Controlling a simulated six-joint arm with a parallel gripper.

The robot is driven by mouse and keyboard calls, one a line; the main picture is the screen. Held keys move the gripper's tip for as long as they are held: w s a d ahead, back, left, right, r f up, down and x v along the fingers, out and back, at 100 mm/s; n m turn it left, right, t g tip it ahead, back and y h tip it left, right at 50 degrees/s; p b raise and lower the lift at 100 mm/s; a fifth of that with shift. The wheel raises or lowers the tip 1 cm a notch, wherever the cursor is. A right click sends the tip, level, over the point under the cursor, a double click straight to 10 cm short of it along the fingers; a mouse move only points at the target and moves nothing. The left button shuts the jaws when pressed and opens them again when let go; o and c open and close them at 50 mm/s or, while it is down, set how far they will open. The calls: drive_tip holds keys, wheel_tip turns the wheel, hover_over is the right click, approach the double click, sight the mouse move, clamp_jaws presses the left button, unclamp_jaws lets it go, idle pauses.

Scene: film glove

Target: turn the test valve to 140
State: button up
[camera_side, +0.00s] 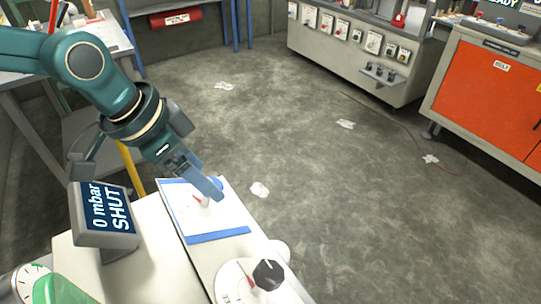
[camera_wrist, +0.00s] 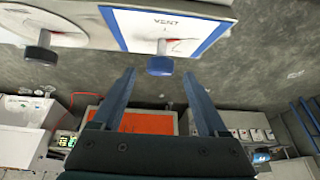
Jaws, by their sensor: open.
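My gripper (camera_side: 214,194) is open and empty above a blue-bordered white plate (camera_side: 220,238). In the wrist view my gripper (camera_wrist: 159,76) has its fingers spread, with a blue knob (camera_wrist: 160,66) between and beyond the tips; contact cannot be told. That plate reads VENT in the wrist view. The blue knob (camera_side: 216,183) is partly hidden by a finger in the side view. A black knob (camera_side: 268,274) stands on a round white dial nearer the side camera; it also shows in the wrist view (camera_wrist: 40,54), left of my gripper. No label reading test is legible.
A display (camera_side: 107,209) left of the plate reads 0 mbar SHUT. A round gauge (camera_side: 33,284) and a green object (camera_side: 62,291) are at the lower left. Orange-fronted cabinet (camera_side: 490,90) and grey bench (camera_side: 350,60) stand far off. The floor between has scattered white scraps.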

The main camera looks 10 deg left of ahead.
drive_tip(key=shift+x, duration=1.05)
clamp_jaws()
drive_tip(key=shift+w, duration=0.1)
drive_tip(key=m+g+h, duration=0.2)
drive_tip(key=m, duration=0.1)
drive_tip(key=shift+w+a, duration=0.2)
drive_tip(key=shift+a, duration=0.05)
drive_tip(key=m+g, duration=0.2)
drive_tip(key=m+g+h, duration=0.1)
drive_tip(key=shift+w+f+m+g, duration=0.1)
drive_tip(key=shift+w+m+g, duration=0.2)
drive_tip(key=shift+g, duration=0.1)
drive_tip(key=shift+m+g, duration=0.3)
drive_tip(key=shift+g, duration=0.1)
unclamp_jaws()
